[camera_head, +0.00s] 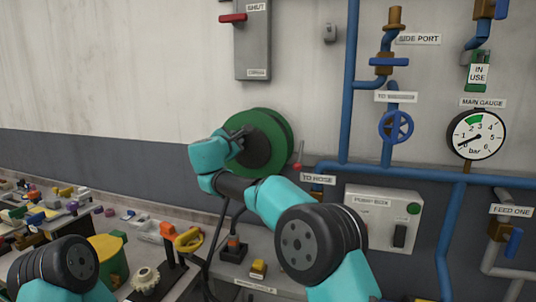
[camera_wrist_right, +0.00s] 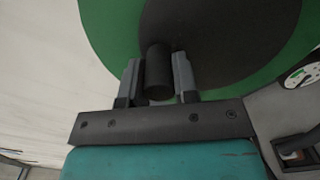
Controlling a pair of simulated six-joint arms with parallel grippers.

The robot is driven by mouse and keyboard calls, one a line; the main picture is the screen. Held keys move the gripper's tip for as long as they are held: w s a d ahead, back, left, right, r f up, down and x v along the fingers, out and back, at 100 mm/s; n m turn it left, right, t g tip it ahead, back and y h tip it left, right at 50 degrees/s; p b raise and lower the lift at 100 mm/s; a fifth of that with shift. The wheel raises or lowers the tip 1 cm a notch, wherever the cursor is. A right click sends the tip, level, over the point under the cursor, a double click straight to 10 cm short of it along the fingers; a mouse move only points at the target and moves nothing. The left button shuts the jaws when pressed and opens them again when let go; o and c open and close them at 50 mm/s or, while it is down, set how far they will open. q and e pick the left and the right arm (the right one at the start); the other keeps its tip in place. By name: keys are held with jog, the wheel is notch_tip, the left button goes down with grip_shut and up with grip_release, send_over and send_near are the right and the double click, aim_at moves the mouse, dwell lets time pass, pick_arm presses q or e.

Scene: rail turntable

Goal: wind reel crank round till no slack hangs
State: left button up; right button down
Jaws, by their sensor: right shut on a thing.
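The green reel (camera_head: 278,128) with a dark hub is mounted on the wall, left of centre in the head view. In the right wrist view its green rim (camera_wrist_right: 108,30) and dark face (camera_wrist_right: 225,40) fill the top. My right gripper (camera_wrist_right: 158,80) is shut on the dark round crank handle (camera_wrist_right: 158,65), with a grey finger on each side. In the head view the right gripper (camera_head: 238,138) is at the reel's left side and partly hides the hub. A dark hose (camera_head: 221,235) hangs below the reel, partly behind my arm. My left gripper is out of view.
A cluttered bench (camera_head: 150,222) with small coloured parts lies at lower left. A grey switch box (camera_head: 253,45) is above the reel. Blue pipes (camera_head: 350,90), a valve wheel (camera_head: 396,126), a gauge (camera_head: 476,134) and a pump box (camera_head: 383,218) are to the right.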

jog(key=shift+w+a+f, duration=0.15)
jog(key=shift+a+f, duration=0.3)
jog(key=shift+f, duration=0.25)
jog(key=shift+w+a+f, duration=0.15)
jog(key=shift+f, duration=0.55)
